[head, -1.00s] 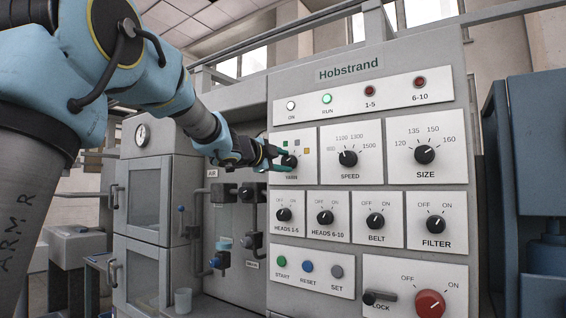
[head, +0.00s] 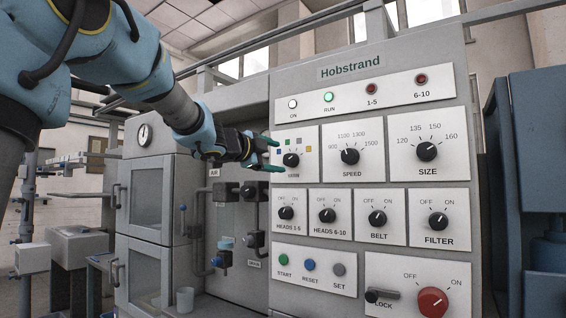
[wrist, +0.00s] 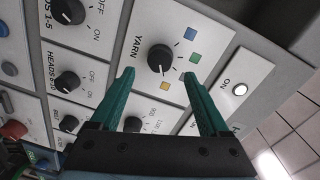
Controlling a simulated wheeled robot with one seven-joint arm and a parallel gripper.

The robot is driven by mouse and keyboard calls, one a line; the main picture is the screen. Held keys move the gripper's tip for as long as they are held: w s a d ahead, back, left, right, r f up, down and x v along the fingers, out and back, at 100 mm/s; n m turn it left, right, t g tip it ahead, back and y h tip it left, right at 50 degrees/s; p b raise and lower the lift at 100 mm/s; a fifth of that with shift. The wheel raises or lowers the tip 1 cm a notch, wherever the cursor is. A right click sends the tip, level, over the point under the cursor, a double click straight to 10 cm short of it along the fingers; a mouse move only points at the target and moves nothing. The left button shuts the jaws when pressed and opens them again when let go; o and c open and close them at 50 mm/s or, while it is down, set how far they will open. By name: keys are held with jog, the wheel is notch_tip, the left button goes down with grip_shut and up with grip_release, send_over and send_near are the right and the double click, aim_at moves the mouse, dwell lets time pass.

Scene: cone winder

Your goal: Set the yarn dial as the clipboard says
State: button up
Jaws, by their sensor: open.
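The yarn dial (head: 291,160) is a black knob on a white plate at the panel's upper left. It also shows in the wrist view (wrist: 160,57), with blue, green, grey and yellow squares around it. Its pointer is too small to read for certain. My gripper (head: 275,156) is open and empty just left of the dial and apart from it. In the wrist view the teal fingertips (wrist: 159,75) are spread, with the knob beyond the gap between them. I cannot make out a clipboard in either view.
The speed dial (head: 350,156) and size dial (head: 427,152) are right of the yarn dial. The heads 1-5 knob (head: 286,213) is below it. A red rotary switch (head: 432,302) is at the lower right. Pipes and valves (head: 222,258) are left of the panel.

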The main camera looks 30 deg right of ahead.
jog(key=v, duration=0.5)
jog(key=shift+s+a+b, duration=0.2)
jog(key=shift+a+b, duration=0.1)
jog(key=shift+a, duration=0.05)
jog(key=w+a+f+n+t+y, duration=0.2)
jog(key=w+a+f+n+y, duration=0.15)
jog(key=a+f+n, duration=0.2)
jog(key=w+a+f+n+t+y, duration=0.25)
jog(key=w+a+f+n, duration=0.2)
jog(key=f, duration=0.25)
jog(key=s+a+f+n+g+y, duration=0.1)
jog(key=a+f+n+g+y, duration=0.35)
jog(key=a+f, duration=0.9)
jog(key=s+a+f+n+g+y, duration=0.2)
jog(key=s+a+f+n, duration=0.3)
jog(key=s+f, duration=0.5)
jog(key=s+a+f+n+g+y, duration=0.2)
jog(key=s+a+f+n+g, duration=0.2)
jog(key=s+f, duration=0.5)
jog(key=shift+s+a+f+n+g, duration=0.4)
jog(key=shift+s+a+n, duration=0.55)
jog(key=shift+n, duration=0.2)
